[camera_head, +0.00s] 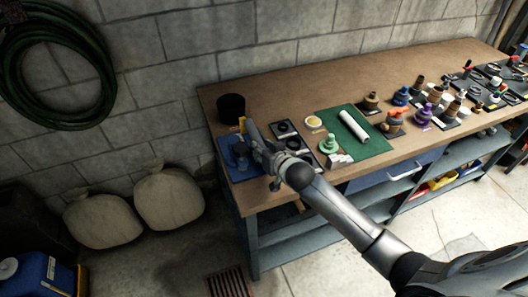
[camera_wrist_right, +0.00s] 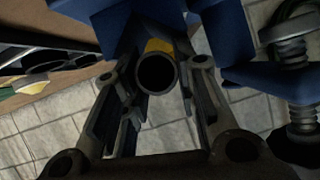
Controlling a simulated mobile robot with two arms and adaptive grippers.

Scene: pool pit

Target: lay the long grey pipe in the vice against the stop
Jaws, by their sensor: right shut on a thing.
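The blue vice (camera_head: 236,152) stands at the left end of the workbench. My right gripper (camera_head: 268,160) is at its right side. In the right wrist view my right gripper (camera_wrist_right: 157,95) is shut on the grey pipe (camera_wrist_right: 157,60), whose open round end faces the camera. Blue vice parts (camera_wrist_right: 225,30) lie on both sides of the pipe. A yellow piece (camera_wrist_right: 158,46), perhaps the stop, shows behind the pipe's end; I cannot tell whether they touch. It also shows in the head view (camera_head: 242,124). My arm hides part of the pipe. My left gripper is not in view.
A black pot (camera_head: 231,106) stands behind the vice. A green mat (camera_head: 372,140) with a white pipe (camera_head: 353,127) lies to the right, with several fittings beyond it. Two sacks (camera_head: 168,198) sit on the floor at left. The bench's back strip is clear.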

